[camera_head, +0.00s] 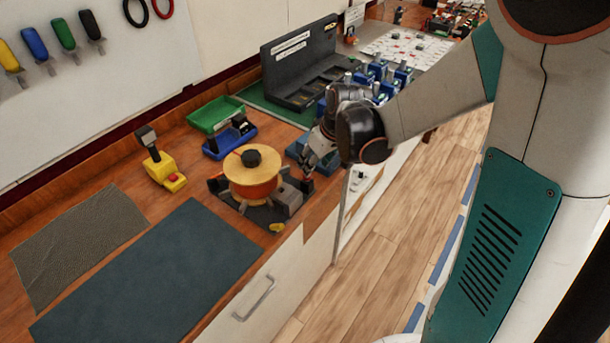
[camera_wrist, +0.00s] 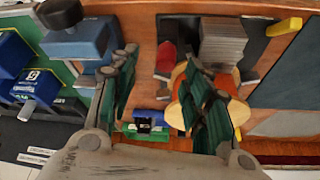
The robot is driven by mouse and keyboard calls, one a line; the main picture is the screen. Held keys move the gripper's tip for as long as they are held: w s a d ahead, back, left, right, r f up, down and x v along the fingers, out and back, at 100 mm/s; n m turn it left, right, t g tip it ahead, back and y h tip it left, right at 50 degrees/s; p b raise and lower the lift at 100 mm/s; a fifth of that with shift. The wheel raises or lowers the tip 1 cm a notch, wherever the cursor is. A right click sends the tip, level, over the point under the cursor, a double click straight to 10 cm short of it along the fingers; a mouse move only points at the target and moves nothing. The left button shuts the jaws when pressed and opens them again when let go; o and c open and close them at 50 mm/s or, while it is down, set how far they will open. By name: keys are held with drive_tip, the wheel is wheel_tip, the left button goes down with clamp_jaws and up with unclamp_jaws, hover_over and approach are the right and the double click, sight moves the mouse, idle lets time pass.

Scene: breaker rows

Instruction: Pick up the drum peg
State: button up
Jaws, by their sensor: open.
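An orange drum (camera_head: 252,181) with a pale wooden top stands on a dark base on the wooden counter. A short dark peg (camera_head: 251,157) sits at the middle of its top. In the wrist view the drum (camera_wrist: 177,113) is partly hidden behind my right-hand finger, and I cannot make out the dark peg there. My gripper (camera_wrist: 162,58) is open and empty, with green fingers spread apart. In the head view it is to the right of the drum, near the counter's front edge, partly hidden by my wrist.
A blue block with a black knob (camera_wrist: 85,38) lies beside my left-hand finger. Blue breakers (camera_head: 381,84) stand further right. A dark mat (camera_head: 150,275) lies clear at left.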

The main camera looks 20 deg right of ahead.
sight(307, 180)
drive_tip(key=shift+a+b+x, duration=0.2)
drive_tip(key=shift+b+x, duration=0.35)
drive_tip(key=shift+x, duration=0.95)
drive_tip(key=shift+a+b+x, duration=0.2)
drive_tip(key=shift+b+x, duration=0.3)
drive_tip(key=shift+x, duration=0.95)
drive_tip(key=shift+s+r, duration=0.1)
drive_tip(key=shift+c, duration=0.3)
clamp_jaws()
